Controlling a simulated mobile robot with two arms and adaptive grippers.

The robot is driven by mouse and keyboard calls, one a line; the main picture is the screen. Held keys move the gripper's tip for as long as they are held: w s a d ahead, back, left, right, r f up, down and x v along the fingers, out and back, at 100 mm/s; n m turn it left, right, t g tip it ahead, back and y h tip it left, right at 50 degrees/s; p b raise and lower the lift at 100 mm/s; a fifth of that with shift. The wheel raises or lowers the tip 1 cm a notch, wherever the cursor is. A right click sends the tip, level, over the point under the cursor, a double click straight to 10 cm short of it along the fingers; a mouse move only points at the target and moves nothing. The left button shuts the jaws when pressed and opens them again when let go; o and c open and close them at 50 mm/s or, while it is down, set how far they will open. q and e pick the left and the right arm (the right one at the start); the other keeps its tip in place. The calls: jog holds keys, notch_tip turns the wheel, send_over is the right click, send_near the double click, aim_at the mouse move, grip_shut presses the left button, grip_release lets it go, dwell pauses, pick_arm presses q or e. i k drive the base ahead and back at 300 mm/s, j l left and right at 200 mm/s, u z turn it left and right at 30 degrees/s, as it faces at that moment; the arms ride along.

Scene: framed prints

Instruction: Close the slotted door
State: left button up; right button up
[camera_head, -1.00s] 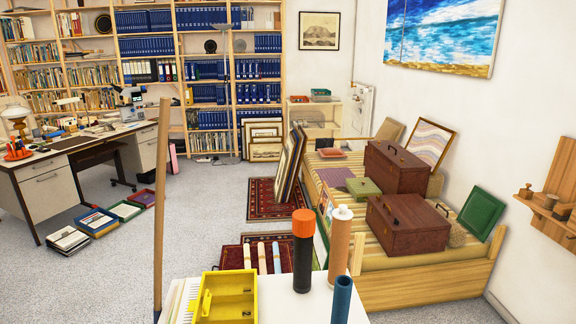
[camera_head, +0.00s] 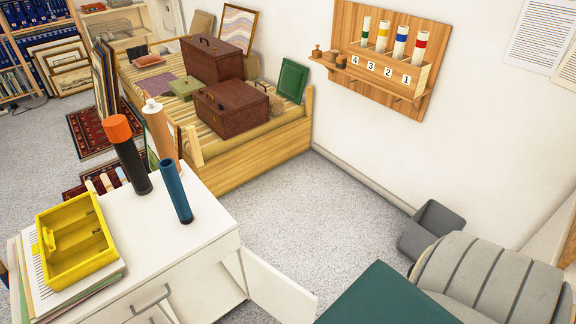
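A white cabinet (camera_head: 195,258) stands in the lower left of the head view. No other door shows clearly. Neither of my grippers is in view.
On the cabinet stand a yellow tray (camera_head: 75,243), a black tube with an orange cap (camera_head: 132,160) and a blue tube (camera_head: 176,190). A dark green surface (camera_head: 390,298), a grey padded seat (camera_head: 495,280) and a grey bin (camera_head: 432,232) are at lower right. Carpet between is clear.

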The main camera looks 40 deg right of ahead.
aim_at(286, 300)
jog(key=k+l+u, duration=0.15)
jog(key=l, duration=0.25)
jog(key=k+l+u, duration=0.15)
jog(key=l, duration=0.25)
jog(key=k+l+u, duration=0.2)
jog(key=l+u, duration=0.45)
jog(key=l, duration=1.7)
